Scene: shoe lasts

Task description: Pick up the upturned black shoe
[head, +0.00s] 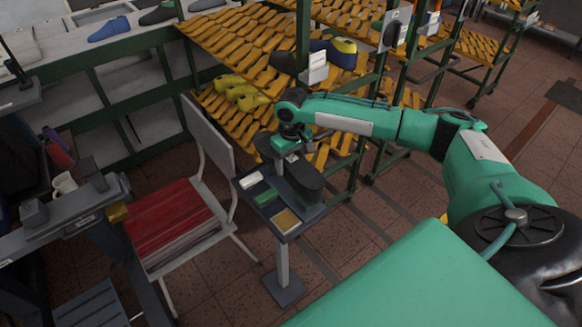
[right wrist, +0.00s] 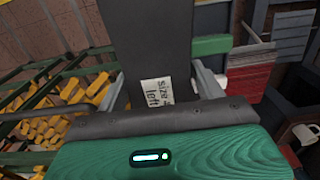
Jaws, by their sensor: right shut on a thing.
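The upturned black shoe (head: 303,180) is at the small stand, its dark sole-like face upward. In the right wrist view the dark shoe (right wrist: 150,40) fills the space between the fingers, with a white label (right wrist: 157,92) reading "size" and "left". My right gripper (head: 288,150) is at the shoe's far end in the head view. Its grey fingers (right wrist: 165,82) are closed on both sides of the shoe. I cannot tell whether the shoe still touches the stand. My left gripper is not in view.
The stand (head: 287,236) has green, white and tan blocks on its top. A chair with red sheets (head: 172,222) stands to the left. Racks with yellow slats (head: 235,40) stand close behind, holding yellow shoes (head: 240,92). Tiled floor is free in front of the stand.

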